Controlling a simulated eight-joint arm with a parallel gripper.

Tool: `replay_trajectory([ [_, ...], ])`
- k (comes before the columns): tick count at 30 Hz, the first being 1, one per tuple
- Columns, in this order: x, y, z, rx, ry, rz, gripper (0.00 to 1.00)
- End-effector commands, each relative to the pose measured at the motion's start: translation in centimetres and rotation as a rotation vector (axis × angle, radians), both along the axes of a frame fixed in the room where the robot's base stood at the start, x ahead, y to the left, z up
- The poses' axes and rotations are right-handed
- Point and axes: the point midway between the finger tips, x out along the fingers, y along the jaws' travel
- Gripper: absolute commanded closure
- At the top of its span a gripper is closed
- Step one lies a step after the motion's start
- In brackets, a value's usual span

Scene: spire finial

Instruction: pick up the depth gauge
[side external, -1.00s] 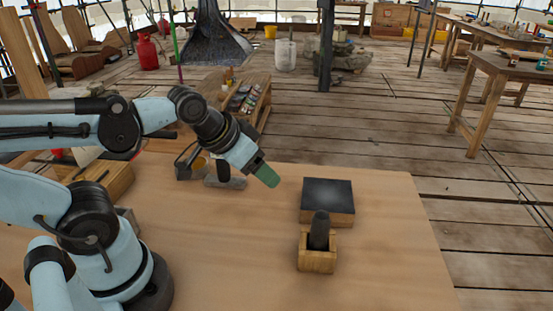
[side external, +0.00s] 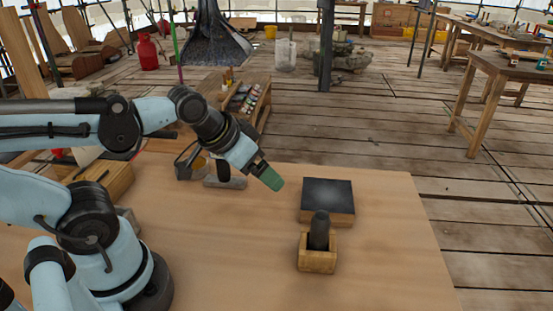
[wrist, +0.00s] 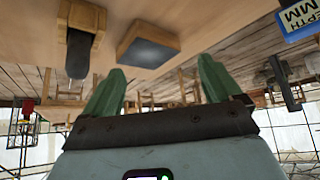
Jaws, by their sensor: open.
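A blue block lettered "DEPTH MM", which looks like the depth gauge (wrist: 298,18), is cut off at the top right corner of the wrist view. In the side view I cannot pick it out clearly; a grey item (side external: 225,182) lies on the table just behind my gripper, and I cannot tell if it is the same thing. My gripper (side external: 271,180) has green fingers and hangs tilted above the table. In the wrist view its fingers (wrist: 161,66) are spread apart with nothing between them. The gauge lies to the right of the fingers there, apart from them.
A wooden block with a dark top (side external: 327,197) stands right of my gripper. In front of it is a wooden holder (side external: 317,262) with an upright dark rounded piece (side external: 319,230) in it. The table's (side external: 390,260) right side and front middle are clear.

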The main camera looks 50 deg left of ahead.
Motion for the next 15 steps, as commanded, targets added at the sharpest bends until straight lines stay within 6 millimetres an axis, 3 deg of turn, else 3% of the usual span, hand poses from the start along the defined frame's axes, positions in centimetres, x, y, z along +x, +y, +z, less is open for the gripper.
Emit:
replay_trajectory([
  [5,0.7,1.8,1.2,-0.015,0.062,0.081,0.08],
  [15,2.5,11.5,5.7,-0.132,0.382,0.484,0.08],
])
